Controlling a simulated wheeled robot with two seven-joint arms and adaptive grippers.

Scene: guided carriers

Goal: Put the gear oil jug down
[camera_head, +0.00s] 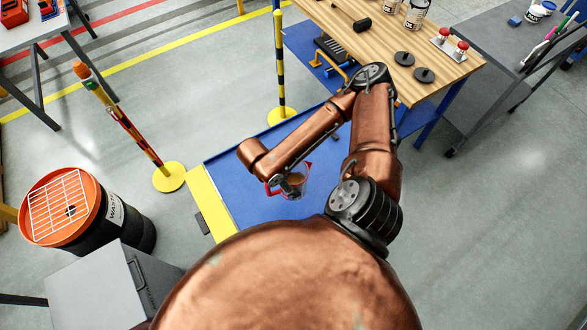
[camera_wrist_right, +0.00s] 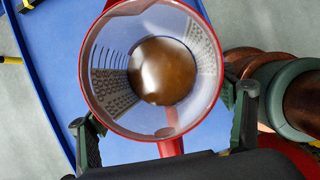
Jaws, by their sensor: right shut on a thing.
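The gear oil jug (camera_head: 294,184) is a clear measuring jug with a red rim and red handle. In the right wrist view the jug (camera_wrist_right: 152,118) is seen from above, with brown oil in its bottom. My right gripper (camera_wrist_right: 168,135) is shut on it, with a dark finger on each side near the handle. In the head view my right gripper is mostly hidden by my arm. The jug is over the blue deck (camera_head: 240,168) of a low carrier; whether it touches the deck I cannot tell. My left gripper is not in view.
The deck has a yellow end (camera_head: 208,203). A wooden-topped workbench (camera_head: 450,72) stands behind it, with cans and dark discs. Striped posts (camera_head: 280,75) stand on yellow bases. An orange-topped waste drum (camera_head: 125,222) and grey box (camera_head: 105,285) are at left. The deck around the jug looks clear.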

